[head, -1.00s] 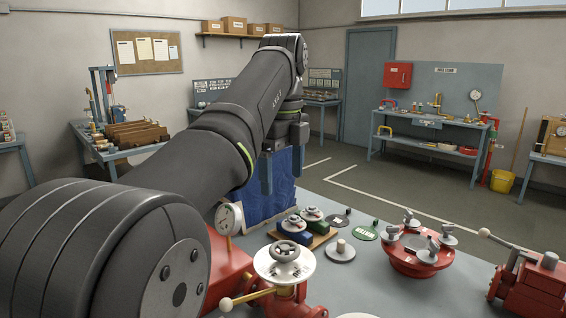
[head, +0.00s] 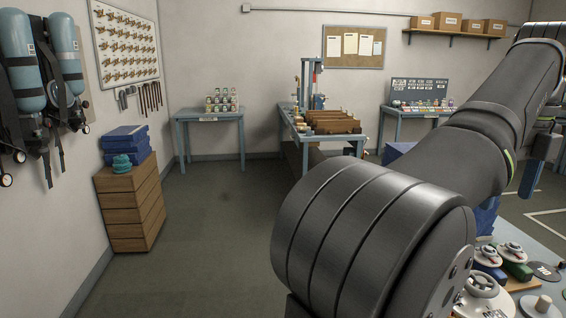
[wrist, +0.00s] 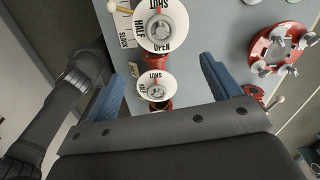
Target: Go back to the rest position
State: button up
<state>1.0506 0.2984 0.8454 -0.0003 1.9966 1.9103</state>
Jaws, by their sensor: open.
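My gripper (wrist: 169,63) is open, its two blue fingers spread wide with nothing held between them. In the wrist view it is above the bench. A white dial (wrist: 160,24) marked SHUT, HALF and OPEN shows beyond the fingertips. A smaller white dial (wrist: 155,86) on a red body shows between the fingers, lower down and apart from them as far as I can tell. In the head view my arm crosses the right side, and only one blue finger shows clearly near the right edge.
The bench (head: 548,268) at lower right carries a grey handwheel (head: 481,287) and small valves on a wooden base (head: 520,284). A red round fixture (wrist: 281,48) is at upper right in the wrist view. A wooden drawer cabinet (head: 131,206) stands left; the floor between is clear.

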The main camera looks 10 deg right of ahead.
aim_at(479, 281)
notch_tip(479, 281, down, 17)
jog(key=shift+f, duration=0.1)
dwell(0.5)
notch_tip(479, 281, up, 17)
notch_tip(479, 281, down, 17)
jog(key=shift+f, duration=0.1)
jog(key=n, duration=0.5)
jog(key=shift+a, duration=0.1)
jog(key=n, duration=0.4)
jog(key=shift+s+n, duration=0.1)
jog(key=shift+n, duration=0.2)
jog(key=n, duration=0.3)
jog(key=shift+n, duration=0.4)
jog(key=shift+s+a+n, duration=0.1)
jog(key=shift+n, duration=1.5)
